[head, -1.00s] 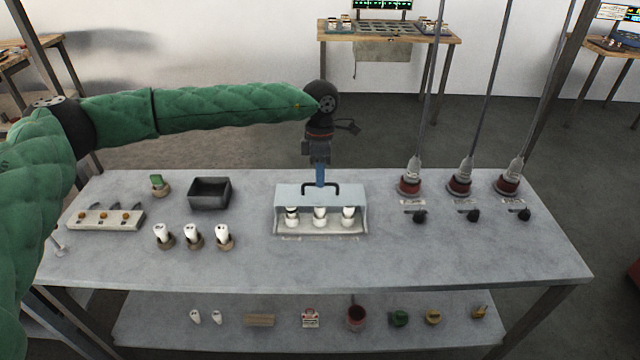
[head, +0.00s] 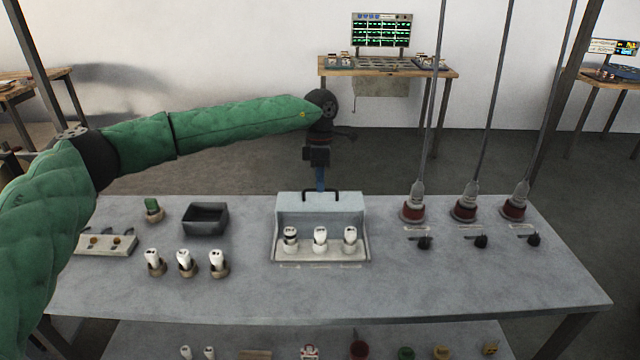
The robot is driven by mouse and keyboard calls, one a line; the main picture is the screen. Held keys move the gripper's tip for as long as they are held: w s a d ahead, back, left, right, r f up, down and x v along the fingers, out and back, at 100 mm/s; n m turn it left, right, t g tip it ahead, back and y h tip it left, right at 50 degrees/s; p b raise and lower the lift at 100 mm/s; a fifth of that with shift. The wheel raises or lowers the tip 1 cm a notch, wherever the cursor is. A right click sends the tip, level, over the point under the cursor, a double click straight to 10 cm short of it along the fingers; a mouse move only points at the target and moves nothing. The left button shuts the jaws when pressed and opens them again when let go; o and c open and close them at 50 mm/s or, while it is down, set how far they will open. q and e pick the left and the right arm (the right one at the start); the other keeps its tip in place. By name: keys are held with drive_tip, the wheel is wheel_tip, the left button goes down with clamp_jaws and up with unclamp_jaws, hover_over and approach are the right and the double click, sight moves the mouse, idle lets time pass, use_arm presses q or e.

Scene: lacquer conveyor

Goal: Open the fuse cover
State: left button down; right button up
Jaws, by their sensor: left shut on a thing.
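The fuse cover (head: 320,210) is a pale blue lid with a black handle (head: 320,193), in the middle of the bench in the head view. It stands raised at the back of a pale fuse base (head: 320,253). Three white fuses (head: 320,236) stand exposed in the base, the left one with a dark band. My left gripper (head: 320,185) points down from above at the handle and is shut on it; the fingertips are partly hidden behind the handle and lid. My right gripper is out of view.
A black bin (head: 205,219), three white fuses in brown holders (head: 185,264) and a small switch strip (head: 106,245) are on the left. Three red-based cable plugs (head: 464,211) with black knobs stand on the right. The front of the bench (head: 330,295) is clear.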

sight(320, 195)
use_arm(q)
drive_tip(key=c, duration=1.5)
unclamp_jaws()
drive_tip(key=shift+w, duration=0.2)
